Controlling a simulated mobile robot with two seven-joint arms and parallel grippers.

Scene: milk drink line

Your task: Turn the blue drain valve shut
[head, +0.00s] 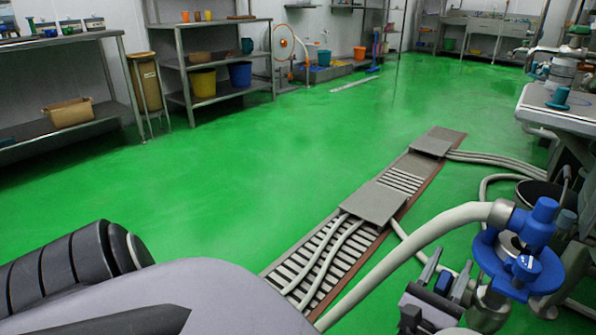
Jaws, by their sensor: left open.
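My left gripper (448,264) is at the lower right, its two grey fingers open and pointing up and away. A small blue piece (443,283) shows between the fingers. It may be the handle of the drain valve; I cannot tell whether the fingers touch it. Just right of the gripper is a metal fitting (490,304). Beyond it stands a larger blue assembly with a round blue rim (487,252), a blue knob (526,266) and a blue upright cylinder (541,214). My right gripper is not in view.
A thick pale hose (420,238) curves to the blue assembly. A floor drain grate (322,262) with grey cover plates (372,202) runs diagonally, hoses lying over it. A machine table (560,108) stands at right. Shelves (215,62) line the back left.

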